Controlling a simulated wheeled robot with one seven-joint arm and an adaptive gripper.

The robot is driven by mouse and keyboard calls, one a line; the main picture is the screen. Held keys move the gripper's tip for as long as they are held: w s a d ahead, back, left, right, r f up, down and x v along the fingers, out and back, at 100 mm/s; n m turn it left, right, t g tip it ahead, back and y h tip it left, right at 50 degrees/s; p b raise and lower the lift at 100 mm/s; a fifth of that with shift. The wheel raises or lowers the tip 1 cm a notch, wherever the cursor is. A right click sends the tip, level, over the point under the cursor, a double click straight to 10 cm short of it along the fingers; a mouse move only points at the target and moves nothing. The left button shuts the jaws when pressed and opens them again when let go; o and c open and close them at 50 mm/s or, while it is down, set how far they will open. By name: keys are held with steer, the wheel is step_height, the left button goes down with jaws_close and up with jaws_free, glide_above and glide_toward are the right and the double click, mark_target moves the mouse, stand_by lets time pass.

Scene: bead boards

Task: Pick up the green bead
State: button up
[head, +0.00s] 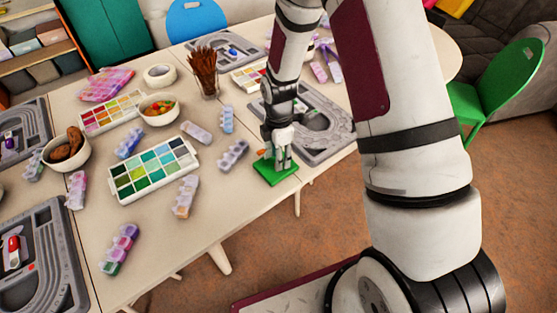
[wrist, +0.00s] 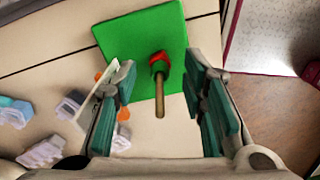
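A green square board (wrist: 130,35) lies at the table edge; it also shows in the head view (head: 268,177). A wooden peg (wrist: 161,100) rises from it toward the wrist camera. A red bead (wrist: 157,56) sits low around the peg. The green bead (wrist: 159,68) appears to sit around the peg just above the red one, small and hard to separate from the green board. My gripper (wrist: 164,125) is open, its fingers on either side of the peg and apart from it. In the head view my gripper (head: 283,163) hangs over the board and hides the peg and beads.
Orange pieces (wrist: 123,113) show behind the left finger. Several pale bead boxes (wrist: 42,152) lie left of the board. A grey tray (head: 322,150) lies close right of my gripper. A palette of green paints (head: 153,168) is to the left. The table edge is near the board.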

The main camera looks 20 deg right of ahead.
steer(key=shift+f, duration=0.25)
steer(key=c, duration=0.8)
steer(key=shift+r, duration=0.1)
step_height(320, 180, up, 10)
steer(key=shift+f, duration=0.1)
